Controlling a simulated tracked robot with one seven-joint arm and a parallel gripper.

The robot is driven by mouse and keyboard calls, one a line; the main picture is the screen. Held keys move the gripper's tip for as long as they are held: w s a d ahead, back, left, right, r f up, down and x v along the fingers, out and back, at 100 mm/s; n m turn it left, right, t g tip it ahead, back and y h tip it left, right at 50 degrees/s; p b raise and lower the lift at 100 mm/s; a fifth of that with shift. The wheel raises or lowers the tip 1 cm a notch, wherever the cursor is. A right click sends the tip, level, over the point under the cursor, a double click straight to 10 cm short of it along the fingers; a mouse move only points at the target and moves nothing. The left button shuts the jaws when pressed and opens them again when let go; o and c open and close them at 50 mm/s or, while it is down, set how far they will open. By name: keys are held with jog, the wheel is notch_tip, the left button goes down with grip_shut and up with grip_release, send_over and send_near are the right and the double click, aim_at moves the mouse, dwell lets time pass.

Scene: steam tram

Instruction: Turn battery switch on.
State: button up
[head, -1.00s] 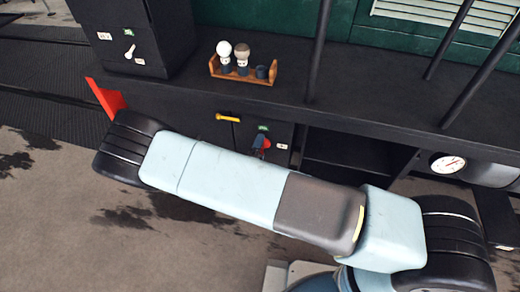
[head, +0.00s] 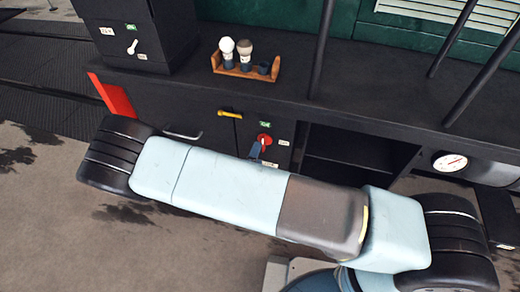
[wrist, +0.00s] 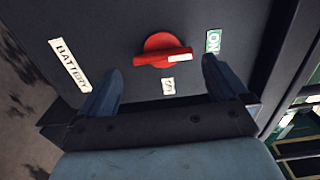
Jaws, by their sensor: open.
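The battery switch is a red round knob (wrist: 163,43) with a raised bar, on a dark panel. The bar's white end points right in the wrist view, toward the green "ON" label (wrist: 213,41). A white label (wrist: 168,86) lies below the knob and a "BATTERY" label (wrist: 70,66) lies to the left. My gripper (wrist: 161,67) is open and empty, its fingers apart on either side below the knob, not touching it. In the head view, the knob (head: 265,139) shows beside a blue-grey finger of my gripper (head: 255,151); my arm hides the panel's lower part.
A yellow handle (head: 230,114) is left of the switch. A wooden rack (head: 245,72) with several small items stands on the ledge above. A dark cabinet with a white lever (head: 132,47) is at upper left. An open recess (head: 355,152) and a gauge (head: 449,162) are to the right.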

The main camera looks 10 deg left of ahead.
jog(key=s, duration=0.8)
jog(key=shift+a, duration=0.35)
